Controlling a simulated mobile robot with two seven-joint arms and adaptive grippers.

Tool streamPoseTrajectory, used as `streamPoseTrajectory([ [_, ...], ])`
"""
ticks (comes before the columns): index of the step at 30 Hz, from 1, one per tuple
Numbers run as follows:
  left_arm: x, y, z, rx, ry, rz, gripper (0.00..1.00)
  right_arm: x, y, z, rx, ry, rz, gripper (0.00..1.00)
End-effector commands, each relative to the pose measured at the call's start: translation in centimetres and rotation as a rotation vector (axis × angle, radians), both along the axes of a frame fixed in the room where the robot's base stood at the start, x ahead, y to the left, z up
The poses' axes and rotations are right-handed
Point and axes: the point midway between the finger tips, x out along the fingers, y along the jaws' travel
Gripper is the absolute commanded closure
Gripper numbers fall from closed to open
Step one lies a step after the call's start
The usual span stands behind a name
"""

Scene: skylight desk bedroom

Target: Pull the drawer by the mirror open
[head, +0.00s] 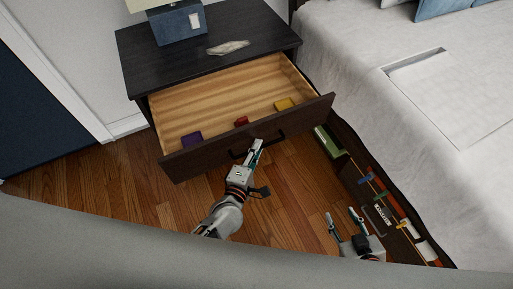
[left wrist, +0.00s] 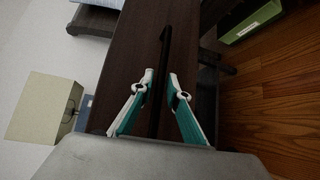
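The drawer (head: 300,113) of the dark nightstand (head: 133,52) is pulled well out, its pale wooden inside showing. A black bar handle (head: 274,136) is on its dark front; in the left wrist view the handle (left wrist: 166,38) runs between my fingers. My left gripper (head: 257,145) is at the handle, one finger on each side. In the left wrist view the tips of the left gripper (left wrist: 161,76) stand apart, with narrow gaps beside the bar. My right gripper (head: 344,216) is open and empty, low beside the bed. No mirror is in view.
Purple (head: 191,140), red (head: 241,121) and yellow (head: 284,104) items lie in the drawer. A lamp (head: 178,22) stands on the nightstand. The bed (head: 410,90) is close on the right, with a green box (head: 328,141) beneath. Wooden floor lies before the drawer.

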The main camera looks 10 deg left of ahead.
Motion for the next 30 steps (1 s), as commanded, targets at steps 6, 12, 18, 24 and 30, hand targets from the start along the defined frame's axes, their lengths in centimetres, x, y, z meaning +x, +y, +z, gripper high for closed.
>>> streamPoseTrajectory([
  [6, 0.0, 0.0, 0.0, 0.0, 0.0, 0.0, 0.85, -0.1, 0.0, -0.1, -0.001, 0.002, 0.001, 0.6],
  [12, -1.0, 0.3, 0.0, 0.0, 0.001, 0.0, 0.85, -0.2, 0.0, -0.1, -0.002, 0.004, 0.002, 0.6],
  [18, -4.6, 1.0, 0.5, 0.001, 0.002, 0.001, 0.85, -0.1, 0.0, 0.0, -0.002, 0.002, 0.002, 0.6],
  [24, -8.5, 1.7, 1.1, 0.0, 0.002, -0.001, 0.85, 0.0, 0.0, 0.0, -0.001, 0.001, 0.0, 0.6],
  [30, -10.9, 2.2, 1.5, 0.001, 0.001, 0.0, 0.85, 0.0, 0.0, 0.0, -0.001, 0.001, 0.0, 0.6],
])
